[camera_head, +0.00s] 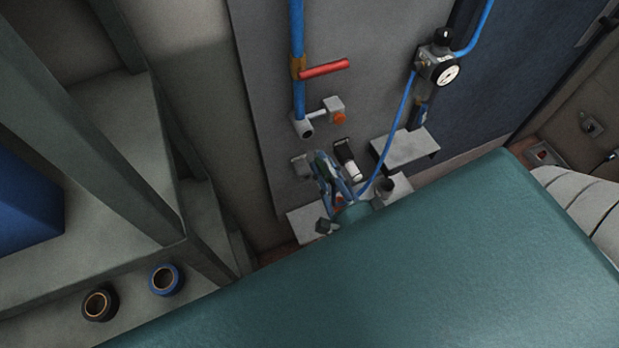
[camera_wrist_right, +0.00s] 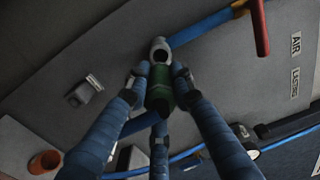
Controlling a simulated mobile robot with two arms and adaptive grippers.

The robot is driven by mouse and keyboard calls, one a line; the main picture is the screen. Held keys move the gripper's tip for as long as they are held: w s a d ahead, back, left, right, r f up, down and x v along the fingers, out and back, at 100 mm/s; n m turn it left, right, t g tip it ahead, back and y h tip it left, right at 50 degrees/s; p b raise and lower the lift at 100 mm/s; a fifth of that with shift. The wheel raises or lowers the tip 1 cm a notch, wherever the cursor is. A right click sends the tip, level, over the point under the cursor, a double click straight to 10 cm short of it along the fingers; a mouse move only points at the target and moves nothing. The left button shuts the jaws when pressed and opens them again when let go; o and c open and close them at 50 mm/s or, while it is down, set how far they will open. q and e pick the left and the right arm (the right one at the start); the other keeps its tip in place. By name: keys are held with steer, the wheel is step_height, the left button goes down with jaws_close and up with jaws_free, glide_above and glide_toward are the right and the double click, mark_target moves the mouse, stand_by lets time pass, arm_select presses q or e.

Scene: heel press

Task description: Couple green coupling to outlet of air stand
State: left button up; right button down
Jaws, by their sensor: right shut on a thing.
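The green coupling (camera_wrist_right: 159,88) is between the blue fingers of my right gripper (camera_wrist_right: 158,98) in the right wrist view, and the fingers are shut on it. The pale grey outlet (camera_wrist_right: 159,48) of the air stand lies just beyond the coupling, roughly in line with it. I cannot tell whether they touch. In the head view my right gripper (camera_head: 333,180) is in front of the stand, below the outlet end (camera_head: 303,128) of the blue pipe; the coupling is not clear there. My left gripper is not in view.
A red lever (camera_head: 325,68) sticks out from the pipe above the outlet. A regulator with a gauge (camera_head: 438,67) and blue hose is to the right. A small grey shelf (camera_head: 405,148) juts out below it. Dark and blue rings (camera_head: 165,280) lie at lower left.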

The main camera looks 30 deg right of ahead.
steer(key=shift+w+d, duration=0.15)
steer(key=shift+w, duration=1.8)
steer(key=shift+w+r, duration=0.15)
steer(key=shift+w, duration=1.35)
stand_by(0.5)
steer(key=c, duration=1.5)
jaws_free()
steer(key=shift+o, duration=0.5)
steer(key=shift+w, duration=0.15)
glide_toward(317, 151)
steer(key=shift+w+d+f, duration=0.1)
steer(key=shift+w+f, duration=0.3)
steer(key=shift+w, duration=0.05)
steer(key=shift+f, duration=0.1)
